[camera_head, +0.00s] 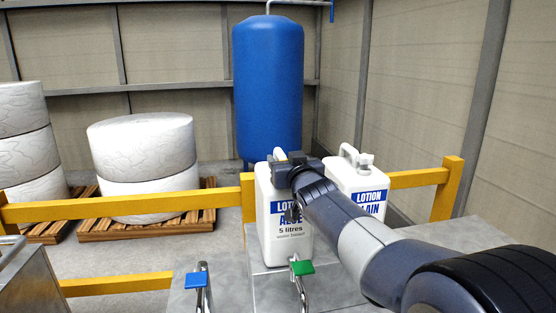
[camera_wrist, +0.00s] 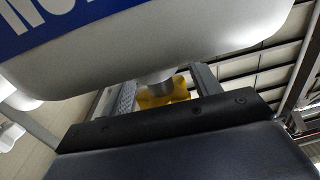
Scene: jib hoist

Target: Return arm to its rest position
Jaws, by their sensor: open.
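A white jug labelled "ALOE 5 litres" (camera_head: 277,240) stands upright on the grey surface in the head view. My gripper (camera_head: 281,160) is at the top of this jug and hides part of its handle and neck. In the wrist view, my gripper's two fingers (camera_wrist: 163,88) stand apart, with a yellow part (camera_wrist: 165,93) visible between or beyond them. A white jug body with a blue label (camera_wrist: 75,20) fills the top of that view, close to the fingers. I cannot tell whether the fingers touch it.
A second lotion jug (camera_head: 371,201) stands to the right, behind my arm. A blue-handled tap (camera_head: 196,280) and a green-handled tap (camera_head: 302,268) are at the front. A yellow rail (camera_head: 120,207) runs behind.

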